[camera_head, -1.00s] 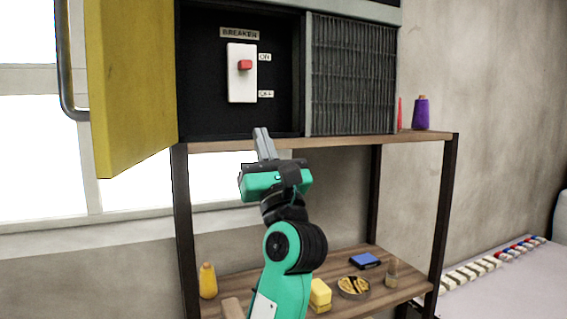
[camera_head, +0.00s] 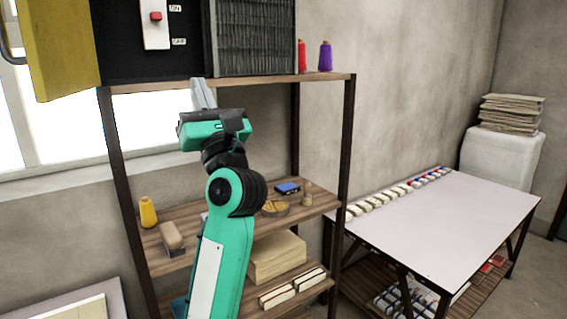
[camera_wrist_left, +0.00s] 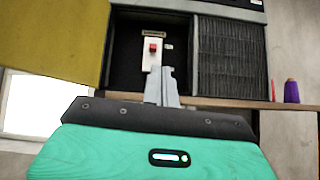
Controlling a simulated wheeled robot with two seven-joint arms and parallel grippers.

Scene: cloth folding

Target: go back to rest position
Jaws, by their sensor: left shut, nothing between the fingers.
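My left gripper (camera_head: 203,93) is raised in front of the shelf rack, just below the top board, with its fingers together and empty. In the left wrist view its closed fingers (camera_wrist_left: 162,88) point toward the open breaker box. The breaker switch (camera_head: 155,24) is a white plate with a red toggle (camera_head: 155,16), set inside the black box. The toggle sits in the upper part of the plate, near the ON label; the gripper is apart from it. The yellow door (camera_head: 55,45) stands open to the left. My right gripper is not in view.
The wooden rack (camera_head: 330,83) holds purple (camera_head: 325,57) and red (camera_head: 302,56) thread cones on top.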

